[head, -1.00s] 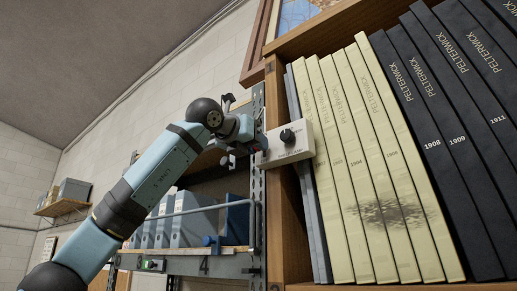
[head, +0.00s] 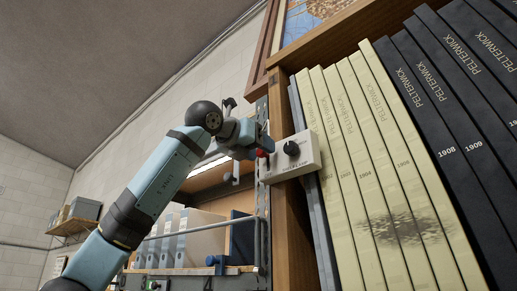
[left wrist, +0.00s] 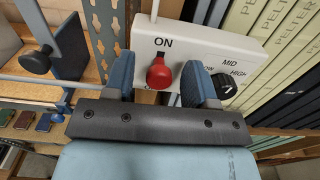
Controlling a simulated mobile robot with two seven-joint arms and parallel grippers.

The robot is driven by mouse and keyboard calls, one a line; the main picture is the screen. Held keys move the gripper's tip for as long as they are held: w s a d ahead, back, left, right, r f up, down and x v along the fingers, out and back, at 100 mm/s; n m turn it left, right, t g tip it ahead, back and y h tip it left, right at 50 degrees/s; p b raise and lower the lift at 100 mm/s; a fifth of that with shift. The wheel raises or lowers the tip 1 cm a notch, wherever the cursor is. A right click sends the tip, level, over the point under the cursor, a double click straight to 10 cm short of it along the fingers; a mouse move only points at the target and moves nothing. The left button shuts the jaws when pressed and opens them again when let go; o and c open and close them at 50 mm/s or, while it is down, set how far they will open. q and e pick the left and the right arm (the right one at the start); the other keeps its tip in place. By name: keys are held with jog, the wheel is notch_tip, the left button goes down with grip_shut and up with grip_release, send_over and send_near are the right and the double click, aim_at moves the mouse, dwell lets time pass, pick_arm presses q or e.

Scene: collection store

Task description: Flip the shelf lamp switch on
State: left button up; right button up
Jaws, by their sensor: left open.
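The white switch box (head: 302,150) is fixed at the edge of the wooden bookcase; it also shows in the left wrist view (left wrist: 205,45). Its red switch lever (left wrist: 159,74) stands just below the word ON; part of the lower label is hidden. My left gripper (left wrist: 160,84) is open, its two blue fingers on either side of the lever; I cannot tell whether they touch it. In the head view the left gripper (head: 262,142) is at the box's left end. A bright lamp strip (head: 208,164) glows above the shelf behind my arm. My right gripper is not in view.
A black dial (left wrist: 226,86) marked MID and HIGH sits on the box beside the right finger. Cream volumes (head: 365,150) and black volumes (head: 450,110) stand close on the right. A perforated metal upright (left wrist: 103,25) and lit binders (head: 195,240) are on the left.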

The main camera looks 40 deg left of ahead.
pick_arm(q)
jog(key=s+a+b, duration=0.1)
jog(key=s+b, duration=0.3)
jog(key=s, duration=0.9)
jog(key=shift+s, duration=0.4)
